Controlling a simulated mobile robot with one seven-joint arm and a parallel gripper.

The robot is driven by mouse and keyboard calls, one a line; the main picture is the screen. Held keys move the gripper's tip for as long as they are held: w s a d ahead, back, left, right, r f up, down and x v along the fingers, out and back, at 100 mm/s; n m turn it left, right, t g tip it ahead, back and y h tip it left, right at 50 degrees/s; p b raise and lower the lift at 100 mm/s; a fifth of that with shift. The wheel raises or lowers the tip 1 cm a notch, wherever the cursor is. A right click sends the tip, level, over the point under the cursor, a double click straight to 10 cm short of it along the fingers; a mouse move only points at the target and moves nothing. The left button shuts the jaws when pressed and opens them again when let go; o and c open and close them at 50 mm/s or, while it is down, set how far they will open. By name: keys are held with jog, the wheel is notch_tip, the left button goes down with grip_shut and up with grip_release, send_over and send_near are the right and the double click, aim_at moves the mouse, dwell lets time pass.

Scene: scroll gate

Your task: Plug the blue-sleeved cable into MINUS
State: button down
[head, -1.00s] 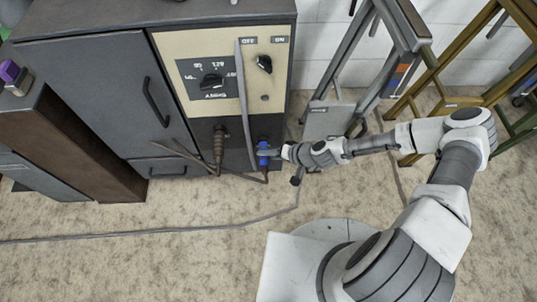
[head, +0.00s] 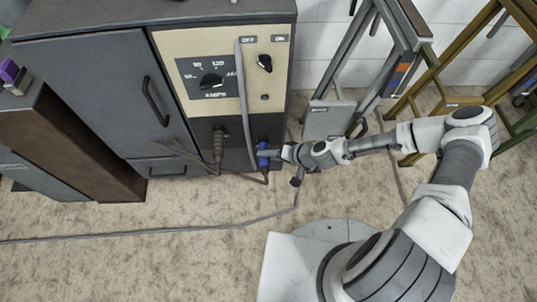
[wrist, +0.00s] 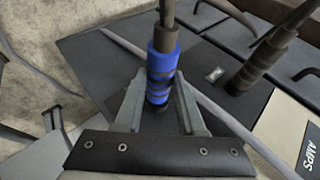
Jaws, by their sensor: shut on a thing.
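The blue-sleeved cable plug (head: 263,157) is at the lower right of the welder's front panel in the head view. In the wrist view its blue sleeve with dark bands (wrist: 160,66) points at the black panel, with the cable running out of its back end. My gripper (wrist: 158,100) is shut on the plug, one finger on each side. The plug's front end is at the panel by a dark round socket; the fingers partly hide it, and I cannot tell how deep it sits. No MINUS label is readable; a small pale label (wrist: 214,74) lies between the two plugs.
A second, dark cable plug (head: 219,142) sits in the panel left of the blue one. A grey strap-like strip (head: 244,100) hangs down the panel between them. A grey ladder-like frame (head: 340,80) stands to the right. A cable (head: 200,229) lies across the floor.

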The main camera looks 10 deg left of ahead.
jog(key=shift+w, duration=0.2)
dwell(0.6)
jog(key=shift+c, duration=1.8)
grip_release()
jog(key=o, duration=0.4)
jog(key=shift+c, duration=0.2)
jog(key=p+v, duration=0.5)
jog(key=v, duration=1.2)
jog(key=shift+s+d+r, duration=0.1)
jog(key=shift+d+r, duration=0.05)
